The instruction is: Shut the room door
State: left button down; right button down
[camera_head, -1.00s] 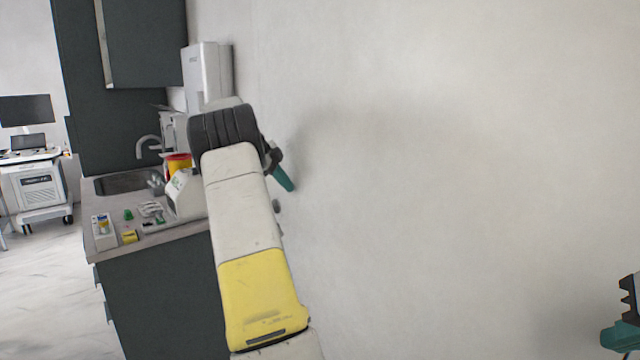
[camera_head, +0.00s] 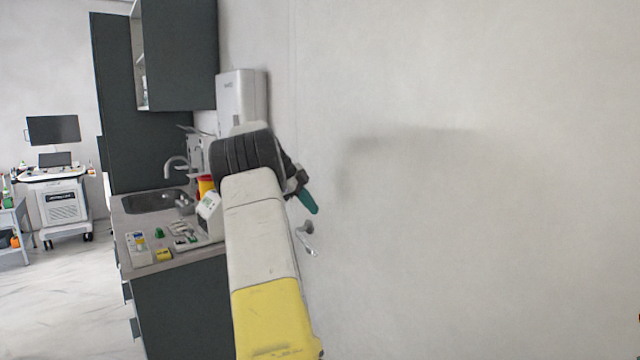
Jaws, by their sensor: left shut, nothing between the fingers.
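A pale, flat, upright surface (camera_head: 460,210) fills the right of the head view and looks like the room door. A metal lever handle (camera_head: 307,240) sticks out near its left side. My left gripper (camera_head: 308,203), with teal fingertips, is shut and empty. It appears just above the handle in the picture; I cannot tell whether it touches the pale surface. My left forearm hides part of the area left of the handle. My right gripper is out of view. The door's free edge and frame are not clear.
A dark counter (camera_head: 185,300) with a sink (camera_head: 155,201) and small supplies stands at left, close to my left arm. A white dispenser (camera_head: 240,100) hangs above it. A medical cart (camera_head: 62,205) stands farther back on open pale floor (camera_head: 60,300).

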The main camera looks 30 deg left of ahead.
pick_arm(q)
jog(key=s+a+r, duration=0.3)
jog(key=a+r, duration=0.1)
jog(key=r, duration=0.3)
jog(key=shift+a+r, duration=0.2)
jog(key=shift+a, duration=0.15)
jog(key=w+d+r+n, duration=0.1)
jog(key=d+r+n, duration=0.3)
jog(key=d, duration=1.1)
jog(key=s+d+r+n+g+y, duration=0.1)
jog(key=s+d, duration=0.2)
jog(key=d, duration=0.4)
jog(key=s+d+r+n, duration=0.1)
jog(key=s+d+n, duration=0.15)
jog(key=d, duration=0.45)
jog(key=s+d+f+n, duration=0.2)
jog(key=s+d+f, duration=0.2)
jog(key=s, duration=0.3)
jog(key=s+d+f+n, duration=0.2)
jog(key=s+d+f, duration=0.3)
jog(key=s, duration=0.3)
jog(key=s+d+f+n+t, duration=0.1)
jog(key=s+d+f+n, duration=0.1)
jog(key=s+d+f, duration=0.2)
jog(key=s+d, duration=0.2)
jog(key=s, duration=0.2)
jog(key=shift+d+f, duration=0.15)
jog(key=shift+d, duration=0.15)
jog(key=shift+s+n, duration=0.1)
jog(key=shift+n, duration=0.15)
